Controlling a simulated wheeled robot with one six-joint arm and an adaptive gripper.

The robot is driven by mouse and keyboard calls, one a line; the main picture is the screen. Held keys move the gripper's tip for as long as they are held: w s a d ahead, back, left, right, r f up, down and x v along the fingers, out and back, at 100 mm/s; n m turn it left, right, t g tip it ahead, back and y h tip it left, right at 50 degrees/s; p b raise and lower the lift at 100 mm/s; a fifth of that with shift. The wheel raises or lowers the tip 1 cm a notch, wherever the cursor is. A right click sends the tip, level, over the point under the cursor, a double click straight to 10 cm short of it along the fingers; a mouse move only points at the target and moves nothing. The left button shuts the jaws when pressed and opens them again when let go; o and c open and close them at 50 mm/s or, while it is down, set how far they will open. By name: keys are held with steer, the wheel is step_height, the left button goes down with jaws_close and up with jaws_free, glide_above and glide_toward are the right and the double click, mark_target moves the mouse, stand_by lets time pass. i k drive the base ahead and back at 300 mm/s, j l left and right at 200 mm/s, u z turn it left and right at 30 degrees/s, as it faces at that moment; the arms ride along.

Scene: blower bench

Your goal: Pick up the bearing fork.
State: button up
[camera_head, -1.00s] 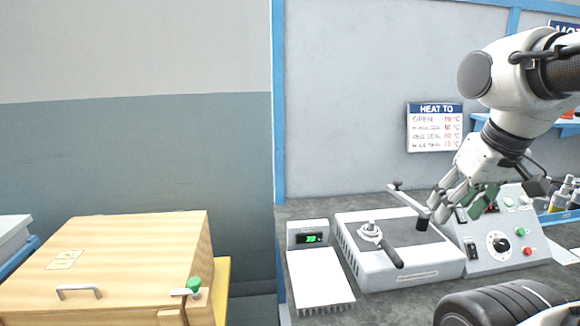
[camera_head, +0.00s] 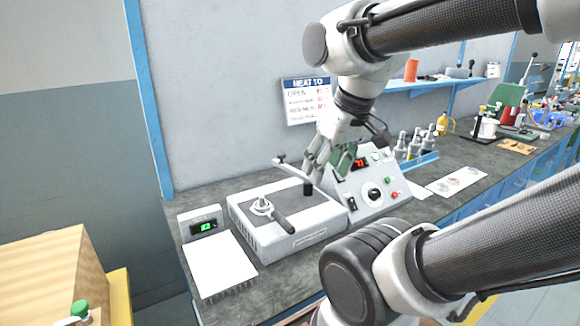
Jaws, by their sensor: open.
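The tool that looks like the bearing fork has a black handle (camera_head: 284,224) and a light metal head (camera_head: 262,206). It lies on top of the grey induction heater (camera_head: 300,242), its handle pointing to the front right. The head sits around or against a small upright metal part; I cannot tell which. My gripper (camera_head: 318,168) is open and points down, above the back right of the heater and in front of the control panel. It is apart from the fork, to its right and behind. Its fingertips partly overlap the panel, and I see nothing held.
A control panel (camera_head: 372,194) with a knob joins the heater's right. A swinging bar with a black block (camera_head: 307,188) crosses the heater's back. A small green display (camera_head: 203,227) and white plate (camera_head: 218,264) stand left. Bottles (camera_head: 418,143) are behind right. A wooden box (camera_head: 40,270) is at lower left.

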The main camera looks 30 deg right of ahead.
mark_target(286, 226)
steer(key=k+z, duration=0.1)
steer(key=z, duration=0.3)
steer(key=k+j+z, duration=0.1)
steer(key=z, duration=0.25)
steer(key=k+z, duration=0.2)
steer(key=z, duration=0.2)
steer(key=k+z, duration=0.1)
steer(key=z, duration=0.25)
